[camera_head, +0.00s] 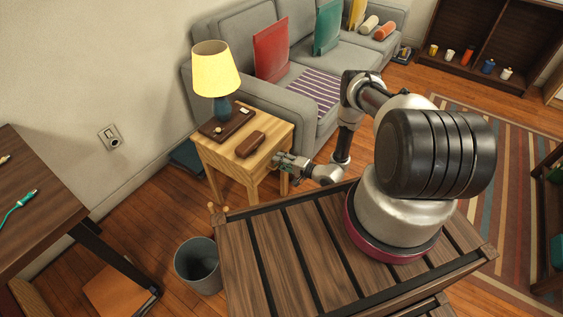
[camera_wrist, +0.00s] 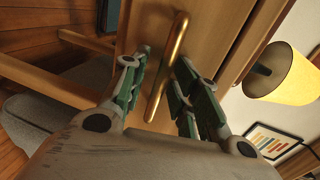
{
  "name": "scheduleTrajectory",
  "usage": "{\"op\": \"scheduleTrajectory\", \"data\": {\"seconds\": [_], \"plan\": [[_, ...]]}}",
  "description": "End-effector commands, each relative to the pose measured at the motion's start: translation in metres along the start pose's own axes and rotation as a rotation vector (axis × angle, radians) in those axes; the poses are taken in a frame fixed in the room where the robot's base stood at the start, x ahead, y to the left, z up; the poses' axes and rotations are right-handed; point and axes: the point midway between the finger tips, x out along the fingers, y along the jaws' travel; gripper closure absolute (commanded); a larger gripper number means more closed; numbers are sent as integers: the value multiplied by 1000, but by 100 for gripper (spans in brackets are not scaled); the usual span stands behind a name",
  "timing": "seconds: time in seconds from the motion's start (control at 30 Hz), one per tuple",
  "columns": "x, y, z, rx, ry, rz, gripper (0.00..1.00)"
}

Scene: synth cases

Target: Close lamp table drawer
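The lamp table (camera_head: 222,160) is light wood and stands beside the sofa's near end. Its drawer front (camera_wrist: 205,25) shows close up in the wrist view, with a long brass bar handle (camera_wrist: 167,75). My gripper (camera_head: 278,161) is at the table's right side in the head view. In the wrist view my gripper (camera_wrist: 163,56) has its green-sided fingers spread, one on each side of the handle, with a gap at least on the left. The right fingertip is close to the bar; I cannot tell whether it touches. How far the drawer stands out is hidden by my gripper.
A lamp with a yellow shade (camera_head: 216,70), a dark tray (camera_head: 228,121) and a brown case (camera_head: 250,144) stand on the tabletop. A grey bin (camera_head: 198,266) stands on the floor in front. The grey sofa (camera_head: 270,100) is behind the table.

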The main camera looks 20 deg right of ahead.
Motion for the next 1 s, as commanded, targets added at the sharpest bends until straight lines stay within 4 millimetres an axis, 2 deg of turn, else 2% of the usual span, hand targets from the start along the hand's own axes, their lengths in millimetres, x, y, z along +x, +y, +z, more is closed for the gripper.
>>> {"op": "scheduleTrajectory", "data": {"seconds": [0.23,0.37,0.8,1.0], "plan": [[-1,0,0,0,-1,-1,68],[-11,0,-1,0,0,-1,68],[-100,0,-1,2,3,0,68],[-118,0,0,0,0,-1,68]]}}
